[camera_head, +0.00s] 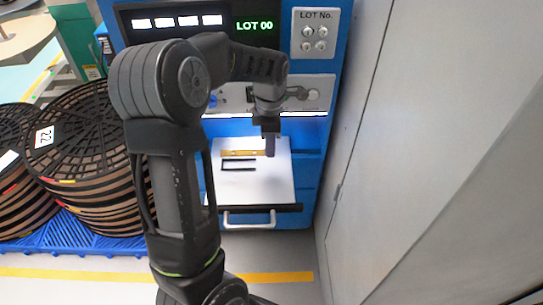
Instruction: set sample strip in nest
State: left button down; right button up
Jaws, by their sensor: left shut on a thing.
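My left gripper (270,153) reaches down over the white tray surface (270,185) of the blue machine and is shut on the right end of the sample strip (243,153). The strip is thin and yellow-brown and extends to the left from the fingers. The nest (239,165) is a small black rectangular frame on the white surface, just in front of the strip. I cannot tell whether the strip touches the frame or is above it. My right gripper is out of view.
The blue machine (312,175) carries a lit LOT 00 display (254,26) and a button panel (316,33). A drawer handle (249,219) is at the front. Stacked black reels (88,150) stand left; a grey wall (430,150) is close on the right.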

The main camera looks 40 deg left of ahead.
aim_at(272, 165)
pick_arm(q)
jog(key=shift+f, duration=0.1)
notch_tip(272, 165, down, 5)
jog(key=shift+r+b, duration=0.2)
jog(key=shift+b, duration=0.2)
jog(key=shift+w+d+f, duration=0.1)
jog(key=shift+w, duration=0.05)
jog(key=shift+f, duration=0.1)
jog(key=c, duration=1.3)
grip_release()
jog(key=shift+o, duration=0.2)
